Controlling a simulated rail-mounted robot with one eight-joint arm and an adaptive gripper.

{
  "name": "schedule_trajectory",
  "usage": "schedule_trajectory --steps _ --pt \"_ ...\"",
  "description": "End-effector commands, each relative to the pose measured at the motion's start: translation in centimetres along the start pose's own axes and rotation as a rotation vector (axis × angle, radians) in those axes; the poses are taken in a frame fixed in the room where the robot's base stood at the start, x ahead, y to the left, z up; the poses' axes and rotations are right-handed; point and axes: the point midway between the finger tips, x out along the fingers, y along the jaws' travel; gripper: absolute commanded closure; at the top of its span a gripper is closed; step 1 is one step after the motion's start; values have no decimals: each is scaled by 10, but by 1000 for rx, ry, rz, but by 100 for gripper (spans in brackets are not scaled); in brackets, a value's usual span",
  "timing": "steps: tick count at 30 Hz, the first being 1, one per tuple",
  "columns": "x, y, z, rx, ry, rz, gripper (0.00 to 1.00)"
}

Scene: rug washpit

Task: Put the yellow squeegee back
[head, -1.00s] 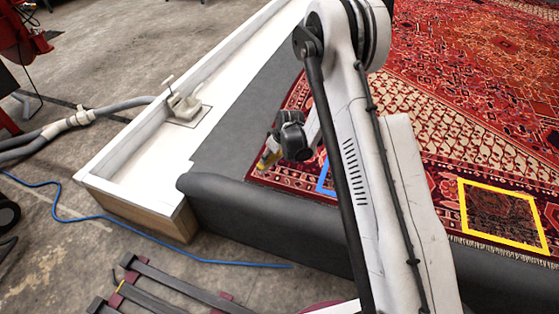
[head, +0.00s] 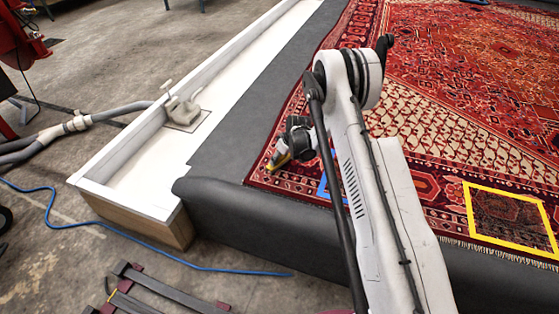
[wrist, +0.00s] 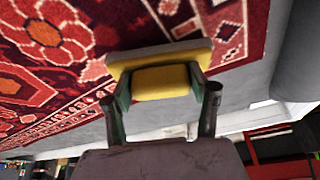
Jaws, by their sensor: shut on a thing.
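My gripper (head: 287,150) is low over the near left corner of the red rug in the head view. The wrist view shows its two fingers (wrist: 161,95) closed on either side of the yellow squeegee (wrist: 162,82). The squeegee has a yellow block and a grey-tan strip along its far edge. In the head view only a small yellow part of the squeegee (head: 279,160) shows below the gripper. I cannot tell whether it touches the rug. No holder for the squeegee is clearly seen.
The patterned rug (head: 440,130) lies on a dark grey mat (head: 270,215). It carries a yellow square outline (head: 507,243) and a blue outline (head: 323,188), partly hidden by my arm. A white trough (head: 140,165) with a drain fitting (head: 183,112) runs along the left. A hose and blue cable (head: 150,257) lie on the floor.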

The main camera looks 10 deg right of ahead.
Motion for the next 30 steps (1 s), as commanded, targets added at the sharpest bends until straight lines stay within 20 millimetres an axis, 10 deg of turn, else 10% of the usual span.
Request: schedule_trajectory --steps 12,13,17,30 --pt "6 0 2 0 0 0 74" --pt "6 0 3 0 0 0 44" --pt "6 0 2 0 0 0 27" --pt "-7 0 1 1 0 0 26"
